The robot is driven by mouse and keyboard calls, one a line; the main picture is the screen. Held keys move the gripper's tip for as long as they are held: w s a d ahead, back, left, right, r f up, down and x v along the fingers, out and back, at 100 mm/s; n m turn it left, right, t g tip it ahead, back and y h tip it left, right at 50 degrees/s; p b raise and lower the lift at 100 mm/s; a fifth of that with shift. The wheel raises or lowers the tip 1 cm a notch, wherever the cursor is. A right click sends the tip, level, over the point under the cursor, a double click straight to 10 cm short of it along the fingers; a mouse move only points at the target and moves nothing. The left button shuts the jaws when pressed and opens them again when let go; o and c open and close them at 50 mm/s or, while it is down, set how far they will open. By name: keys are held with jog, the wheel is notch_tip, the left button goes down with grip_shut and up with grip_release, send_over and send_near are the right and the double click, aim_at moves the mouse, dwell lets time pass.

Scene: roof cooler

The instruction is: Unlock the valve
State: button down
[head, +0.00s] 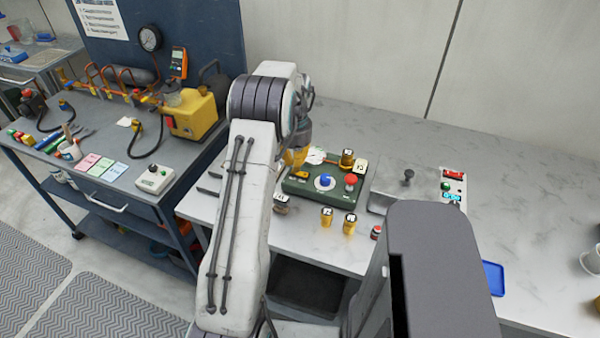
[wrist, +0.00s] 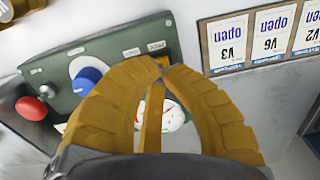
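A green control box (head: 299,187) stands on the pale bench, with a blue knob (head: 325,181), a red button (head: 351,178) and a white dial (head: 314,156). The wrist view shows the box (wrist: 118,62) close up, with the blue knob (wrist: 87,80), red button (wrist: 31,108) and part of the dial (wrist: 172,116). My gripper (head: 299,174) points down at the box's left part. Its yellow fingertips (wrist: 163,70) come together over the box, by small white labels; nothing is clearly seen between them. Contact with the box cannot be told. No lock is clearly identifiable.
Brass pieces with white tags stand behind the box (head: 347,157) and in front (head: 327,215) (head: 350,222). Cards reading "V3 open" (wrist: 232,44) and "V6 open" (wrist: 270,35) lie beside it. A grey unit (head: 395,180) stands right; bench space beyond is clear.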

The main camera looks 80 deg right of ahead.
jog(key=shift+f+b, duration=0.6)
jog(key=shift+f, duration=0.35)
dwell(0.4)
jog(key=shift+r, duration=0.15)
jog(key=shift+r+p, duration=2.75)
jog(key=shift+r, duration=0.7)
